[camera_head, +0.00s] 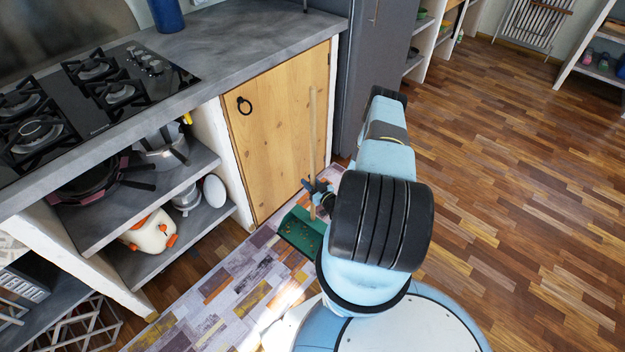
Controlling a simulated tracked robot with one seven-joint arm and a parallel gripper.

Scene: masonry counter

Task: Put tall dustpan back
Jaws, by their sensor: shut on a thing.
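The tall dustpan has a long thin wooden handle (312,135) and a green pan (301,229) with small bits in it. It stands upright in front of the wooden cupboard door, with the pan low over or on the patterned rug; I cannot tell if it touches. My gripper (316,192) is shut on the lower part of the handle, just above the pan. My blue and black arm hides the right side of the pan and part of the gripper.
The wooden cupboard door (275,130) with a black ring stands behind the handle. A grey fridge (372,60) is to its right. Open shelves (205,225) with pots are at left. The patterned rug (225,285) lies in front. Wooden floor (510,170) at right is clear.

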